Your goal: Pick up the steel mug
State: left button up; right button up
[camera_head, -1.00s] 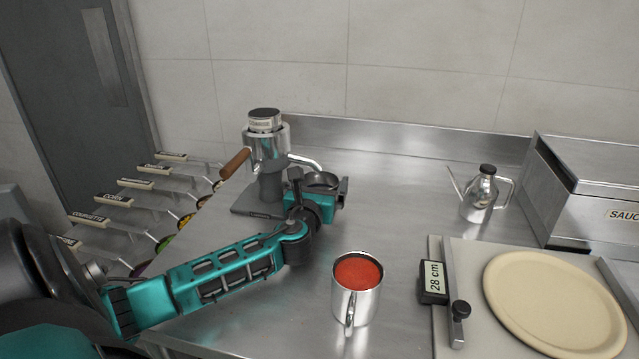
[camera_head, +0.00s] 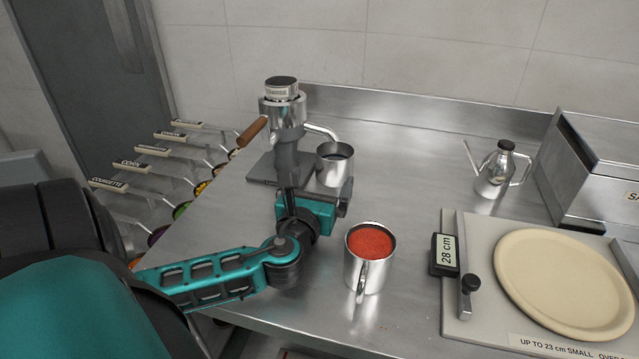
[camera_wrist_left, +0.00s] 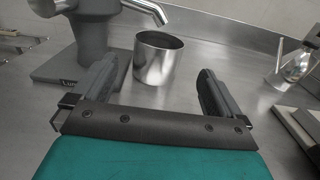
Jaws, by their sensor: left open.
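Two steel vessels show. A steel cup (camera_head: 334,168) stands upright under the spout of the dispenser, and the left wrist view shows it too (camera_wrist_left: 157,62). A steel mug with red contents (camera_head: 366,272) stands near the counter's front, its handle facing me. My left gripper (camera_head: 318,193) is open and empty, low over the counter in front of the steel cup. In the left wrist view the cup appears between the two spread fingers (camera_wrist_left: 157,78) and beyond them. The red-filled mug is to the right of and nearer than the gripper. My right gripper is not in view.
The dispenser (camera_head: 284,120) with a wooden handle stands close behind the gripper. Labelled ingredient bins (camera_head: 140,165) line the left. A steel oil can (camera_head: 495,170), a board with a dough round (camera_head: 560,285) and a steel box (camera_head: 590,175) are to the right. The centre counter is clear.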

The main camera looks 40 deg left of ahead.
aim_at(370, 249)
jog(key=k+l, duration=0.7)
jog(key=k, duration=0.15)
